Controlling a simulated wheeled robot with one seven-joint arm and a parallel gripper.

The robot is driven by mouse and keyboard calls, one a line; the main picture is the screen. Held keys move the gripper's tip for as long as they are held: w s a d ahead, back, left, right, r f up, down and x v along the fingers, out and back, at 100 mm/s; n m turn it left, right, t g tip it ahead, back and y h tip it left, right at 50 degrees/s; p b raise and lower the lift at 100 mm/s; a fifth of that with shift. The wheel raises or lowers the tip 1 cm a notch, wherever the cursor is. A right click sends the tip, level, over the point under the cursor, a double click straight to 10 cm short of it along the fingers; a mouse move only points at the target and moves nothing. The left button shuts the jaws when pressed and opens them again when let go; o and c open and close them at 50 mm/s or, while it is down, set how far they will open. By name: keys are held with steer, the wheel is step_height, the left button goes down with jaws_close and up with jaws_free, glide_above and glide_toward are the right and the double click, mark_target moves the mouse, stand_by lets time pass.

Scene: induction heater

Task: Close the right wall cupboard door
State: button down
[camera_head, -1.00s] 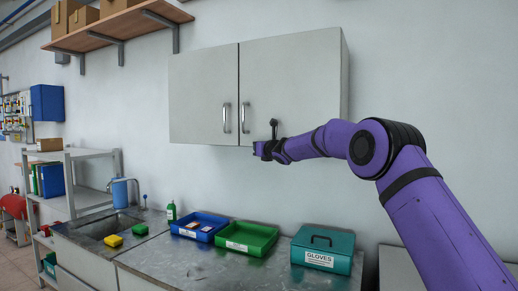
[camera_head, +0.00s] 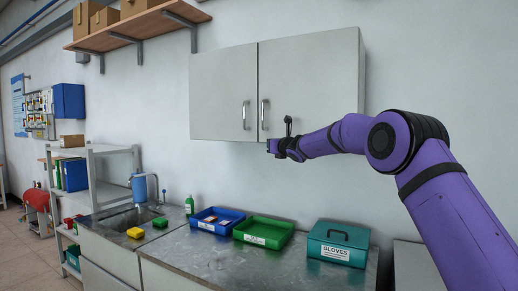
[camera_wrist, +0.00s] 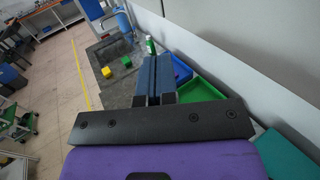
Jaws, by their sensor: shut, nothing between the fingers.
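The wall cupboard hangs above the counter with two pale grey doors. The right wall cupboard door (camera_head: 308,90) looks flush with the left door (camera_head: 223,96), with only a thin seam between them. Each door has a vertical metal handle near the seam, and the right handle (camera_head: 264,114) shows clearly. My gripper (camera_head: 270,146) is at the lower edge of the right door, just below and right of its handle. I cannot tell whether it touches the door. In the wrist view my gripper (camera_wrist: 153,98) has its fingers together, with nothing between them, above the counter.
The counter (camera_head: 190,258) below holds a blue tray (camera_head: 232,228), a green tray (camera_head: 283,238) and a teal gloves box (camera_head: 352,236). A green bottle (camera_head: 189,206) stands near the sink (camera_head: 128,220). A wooden shelf (camera_head: 140,24) is at upper left. The wall right of the cupboard is bare.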

steer(key=s+a, duration=0.5)
steer(key=s, duration=0.2)
steer(key=s+d+r+n+g+y, duration=0.1)
steer(key=s+r+n, duration=0.2)
steer(key=s+n, duration=0.25)
steer(key=s+d+r+n+g+y, duration=0.1)
steer(key=s+r+n+y, duration=0.1)
steer(key=s+r+n, duration=0.35)
steer(key=s+d+f+n+g, duration=0.15)
steer(key=s+n, duration=0.25)
steer(key=s, duration=0.6)
steer(key=s+d+f+n+g, duration=0.1)
steer(key=s+d+n+g, duration=0.25)
steer(key=s, duration=0.55)
steer(key=s+d+f+n+g+h, duration=0.1)
steer(key=s+d+f+n+h, duration=0.2)
steer(key=s, duration=0.8)
steer(key=s+d+f+n+g+h, duration=0.1)
steer(key=s+d+f+n+h, duration=0.3)
steer(key=s+d+f, duration=0.3)
steer(key=s+d+f+n+g+h, duration=0.2)
steer(key=s+d+f+n, duration=0.3)
steer(key=s, duration=0.9)
steer(key=shift+s+d+f+h, duration=0.35)
steer(key=shift+d+f+h, duration=0.15)
steer(key=shift+f+h, duration=0.35)
steer(key=shift+n, duration=0.25)
